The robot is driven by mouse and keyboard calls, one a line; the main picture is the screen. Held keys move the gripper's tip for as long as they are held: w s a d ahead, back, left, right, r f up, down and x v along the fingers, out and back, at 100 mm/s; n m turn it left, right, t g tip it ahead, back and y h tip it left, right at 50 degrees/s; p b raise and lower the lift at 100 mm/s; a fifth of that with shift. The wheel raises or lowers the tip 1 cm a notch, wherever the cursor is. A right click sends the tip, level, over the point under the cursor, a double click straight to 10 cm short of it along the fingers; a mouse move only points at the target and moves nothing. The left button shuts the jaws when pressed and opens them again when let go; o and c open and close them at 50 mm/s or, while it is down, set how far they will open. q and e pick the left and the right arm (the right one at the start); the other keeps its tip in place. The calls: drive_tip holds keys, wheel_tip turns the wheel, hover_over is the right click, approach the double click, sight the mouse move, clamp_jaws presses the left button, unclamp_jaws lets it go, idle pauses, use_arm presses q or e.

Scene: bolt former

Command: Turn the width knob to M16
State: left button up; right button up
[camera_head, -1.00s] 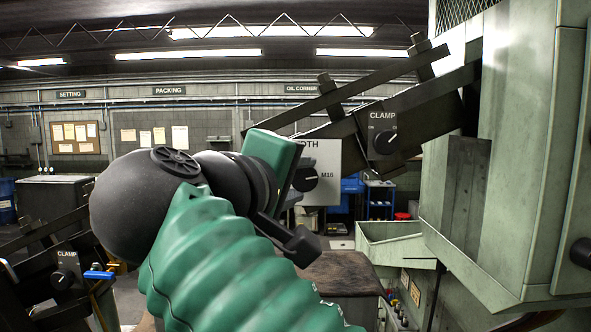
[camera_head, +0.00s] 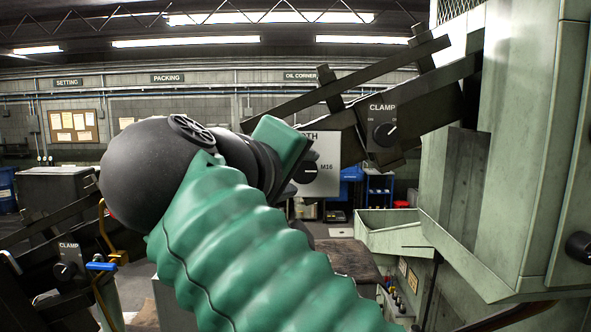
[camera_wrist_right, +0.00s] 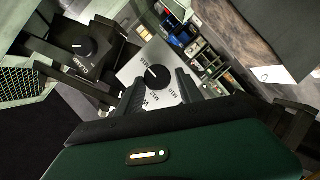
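The width knob (camera_head: 309,172) is a black dial on a white panel (camera_head: 328,150), partly hidden behind my right gripper in the head view. The label M16 shows to its right, and the knob's white mark lies about level, towards that label. In the right wrist view the knob (camera_wrist_right: 157,75) shows whole, with several size labels around it. My right gripper (camera_wrist_right: 161,88) is open, its two dark fingers apart and pointing at the panel near the knob. I cannot tell whether they touch the knob. My left gripper is not in view.
A clamp knob (camera_head: 385,134) sits right of the panel on a dark bracket. Dark bars (camera_head: 340,90) cross above the panel. A pale green machine housing (camera_head: 510,170) and its tray (camera_head: 392,232) stand at the right. Another clamp knob (camera_head: 65,270) and a blue lever (camera_head: 100,266) are at lower left.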

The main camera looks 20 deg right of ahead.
drive_tip(key=shift+o, duration=1.5)
drive_tip(key=shift+w+d, duration=0.1)
drive_tip(key=shift+w, duration=0.2)
drive_tip(key=shift+s, duration=0.1)
drive_tip(key=shift+s+a+r, duration=0.1)
drive_tip(key=shift+s+a, duration=0.15)
drive_tip(key=shift+s, duration=0.05)
drive_tip(key=p+v, duration=0.1)
drive_tip(key=v, duration=1.5)
drive_tip(key=shift+p, duration=0.3)
drive_tip(key=shift+w+a+f, duration=0.1)
drive_tip(key=shift+f, duration=0.1)
